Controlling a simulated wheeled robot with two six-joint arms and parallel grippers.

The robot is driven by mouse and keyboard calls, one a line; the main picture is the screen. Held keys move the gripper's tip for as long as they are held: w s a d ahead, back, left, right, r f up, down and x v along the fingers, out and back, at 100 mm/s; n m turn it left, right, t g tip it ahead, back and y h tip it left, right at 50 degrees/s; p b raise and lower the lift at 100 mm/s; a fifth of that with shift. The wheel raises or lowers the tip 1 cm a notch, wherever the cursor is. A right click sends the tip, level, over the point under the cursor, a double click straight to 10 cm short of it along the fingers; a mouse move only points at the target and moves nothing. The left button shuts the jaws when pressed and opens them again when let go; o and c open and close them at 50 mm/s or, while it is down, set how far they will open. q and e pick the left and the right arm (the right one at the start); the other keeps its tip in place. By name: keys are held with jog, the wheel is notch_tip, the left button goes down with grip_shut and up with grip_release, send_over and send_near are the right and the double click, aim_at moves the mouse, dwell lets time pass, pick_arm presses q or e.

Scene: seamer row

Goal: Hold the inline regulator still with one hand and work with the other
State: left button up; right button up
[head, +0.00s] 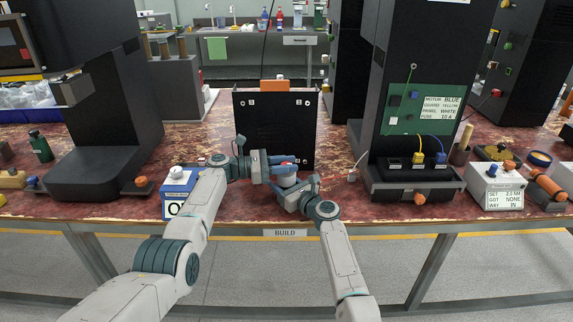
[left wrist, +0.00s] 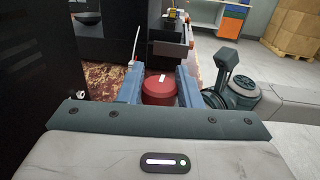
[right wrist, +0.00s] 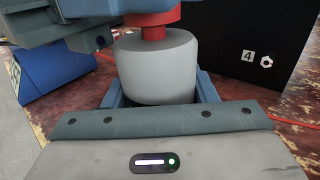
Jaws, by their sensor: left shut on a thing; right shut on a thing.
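The inline regulator has a grey, rounded body (right wrist: 157,72) and a red top part (left wrist: 159,91). My right gripper (right wrist: 160,92) is shut around the grey body, one finger on each side. My left gripper (left wrist: 160,82) is shut on the red part above it, a finger on either side.
A black panel box (head: 275,130) stands just behind the grippers. A blue box with a dial (head: 178,190) is close on the left. A black machine with a green board (head: 418,115) stands to the right. The table's front edge carries a BUILD label (head: 285,233).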

pick_arm(q)
jog(key=shift+f, duration=0.1)
dwell(0.4)
jog(key=o, duration=1)
notch_tip(320, 180, up, 10)
